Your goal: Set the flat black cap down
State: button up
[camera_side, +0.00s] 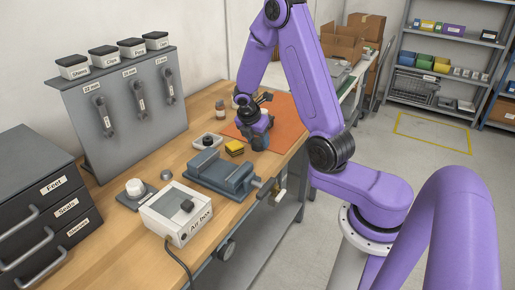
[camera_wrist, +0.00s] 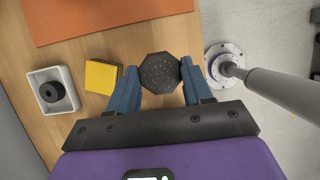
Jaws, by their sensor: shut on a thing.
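The flat black cap (camera_wrist: 160,72) is an eight-sided dark disc with a speckled face. In the wrist view it sits between the two blue fingers of my gripper (camera_wrist: 159,84), which are shut on its sides. In the side view my gripper (camera_side: 260,138) is low over the bench by the orange mat's near edge. I cannot make out the cap there, and I cannot tell whether it touches the bench.
A yellow block (camera_wrist: 101,77) lies just left of the fingers. Left of it, a white tray (camera_wrist: 70,104) holds a black round part (camera_wrist: 52,92). The orange mat (camera_wrist: 75,30) lies beyond. A blue-grey vise (camera_side: 222,174) and Air box (camera_side: 172,221) stand nearer.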

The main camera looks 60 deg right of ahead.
aim_at(257, 141)
notch_tip(257, 141, up, 4)
jog(key=shift+r, duration=0.15)
jog(key=w+a+r+n+t+y, duration=0.3)
jog(key=w+a+n+t, duration=0.1)
jog(key=w+a+n, duration=0.8)
jog(key=shift+n, duration=0.8)
jog(key=w+f, duration=0.3)
jog(key=w, duration=0.1)
jog(key=w+f, duration=0.3)
jog(key=w, duration=0.1)
jog(key=w+f, duration=0.3)
jog(key=w, duration=0.1)
jog(key=shift+w, duration=0.35)
jog(key=shift+w+f, duration=0.2)
jog(key=shift+f, duration=0.1)
jog(key=shift+w+f, duration=0.1)
jog(key=shift+f, duration=1.45)
jog(key=shift+f, duration=0.1)
